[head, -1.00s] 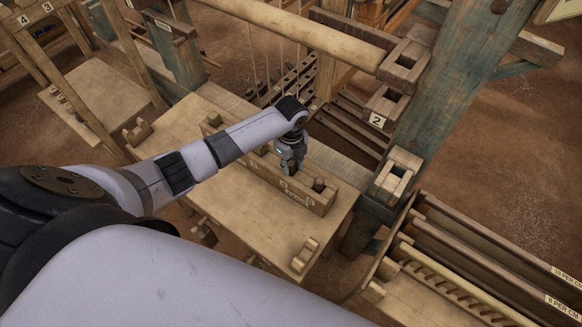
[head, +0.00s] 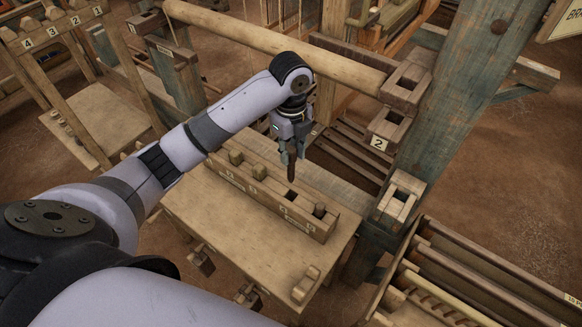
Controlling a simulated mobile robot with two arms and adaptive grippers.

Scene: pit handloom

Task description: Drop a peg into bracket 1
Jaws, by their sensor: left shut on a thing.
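My left gripper (head: 291,146) is shut on a dark peg (head: 291,170), which hangs upright below the fingers. The peg is above a long wooden peg block (head: 272,203) on the bench. A bracket labelled 2 (head: 388,130) is on the right post, apart from the gripper. A similar bracket (head: 146,22) is on the left post; I cannot read its number clearly. My right gripper is out of view.
A round wooden beam (head: 270,38) runs between the posts behind my arm. A thick bluish post (head: 455,90) stands at the right. The bench top (head: 235,235) is mostly clear in front of the block. A slatted rack (head: 480,270) is at lower right.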

